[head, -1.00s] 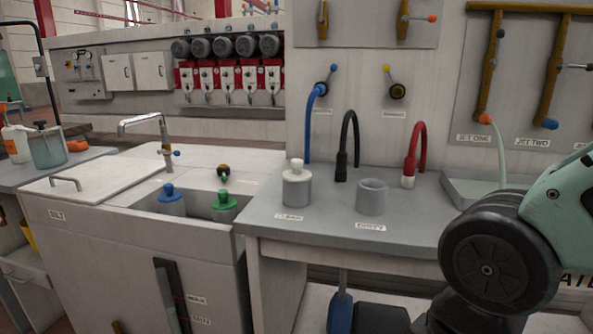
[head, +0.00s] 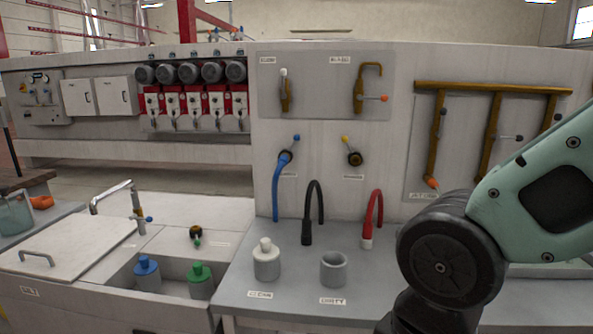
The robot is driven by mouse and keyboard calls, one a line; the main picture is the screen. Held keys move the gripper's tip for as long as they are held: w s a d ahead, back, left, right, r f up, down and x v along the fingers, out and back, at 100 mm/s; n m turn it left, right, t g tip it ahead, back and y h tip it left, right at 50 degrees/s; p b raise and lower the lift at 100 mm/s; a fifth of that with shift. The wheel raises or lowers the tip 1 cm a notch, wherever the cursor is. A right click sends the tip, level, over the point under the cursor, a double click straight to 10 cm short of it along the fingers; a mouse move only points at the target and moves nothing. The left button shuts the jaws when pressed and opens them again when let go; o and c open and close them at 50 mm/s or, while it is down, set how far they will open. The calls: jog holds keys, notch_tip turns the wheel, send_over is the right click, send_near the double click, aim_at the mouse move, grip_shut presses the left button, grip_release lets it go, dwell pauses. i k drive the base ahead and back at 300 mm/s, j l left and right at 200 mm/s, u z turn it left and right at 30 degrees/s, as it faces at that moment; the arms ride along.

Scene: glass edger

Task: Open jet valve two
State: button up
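The brown jet pipes (head: 494,88) hang on a grey panel at the right. The left branch ends in an orange tip (head: 431,183) above a label that reads JET ONE (head: 422,196). The second branch (head: 489,135) has a side lever with a dark knob (head: 519,138). Its lower end, with the label for jet two, is hidden behind my arm, so the valve's position cannot be told. My arm (head: 545,195) crosses the lower right of the view. My gripper is out of view.
The bench below holds a white-topped CLEAN bottle (head: 266,262), a grey DIRTY cup (head: 333,270), and blue (head: 277,185), black (head: 315,205) and red (head: 373,215) hoses. A sink with a blue-capped bottle (head: 147,272) and a green-capped bottle (head: 200,280) stands left.

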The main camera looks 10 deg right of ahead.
aim_at(509, 138)
jog(key=l+z, duration=0.15)
jog(key=z, duration=0.8)
